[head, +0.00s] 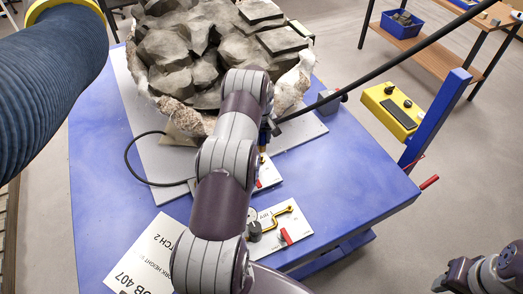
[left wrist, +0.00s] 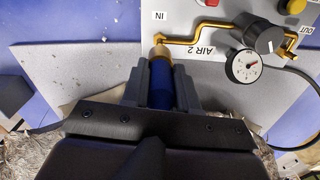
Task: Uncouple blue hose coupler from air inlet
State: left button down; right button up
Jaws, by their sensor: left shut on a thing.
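The blue hose coupler (left wrist: 161,84) is upright in the left wrist view, between the fingers of my left gripper (left wrist: 161,88), which is shut on it. Its top end meets the brass air inlet (left wrist: 160,52) under the "IN" label on the white AIR 2 panel (left wrist: 205,72). I cannot tell whether the two are still locked together. In the head view my left arm hides most of the gripper and coupler. Part of my right arm shows at the bottom right of the head view; its gripper's state is unclear.
The AIR 2 panel carries a gauge (left wrist: 244,67), a black knob (left wrist: 260,32) and brass piping. A second panel (head: 292,222) lies nearer on the blue table (head: 345,185). A large rock block (head: 170,48) stands behind. A thick blue duct (head: 45,85) fills the upper left.

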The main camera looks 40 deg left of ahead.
pick_arm(q)
jog(key=shift+w+a+f, duration=0.1)
notch_tip(320, 180, up, 5)
jog(key=p, duration=0.2)
jog(key=shift+p, duration=0.3)
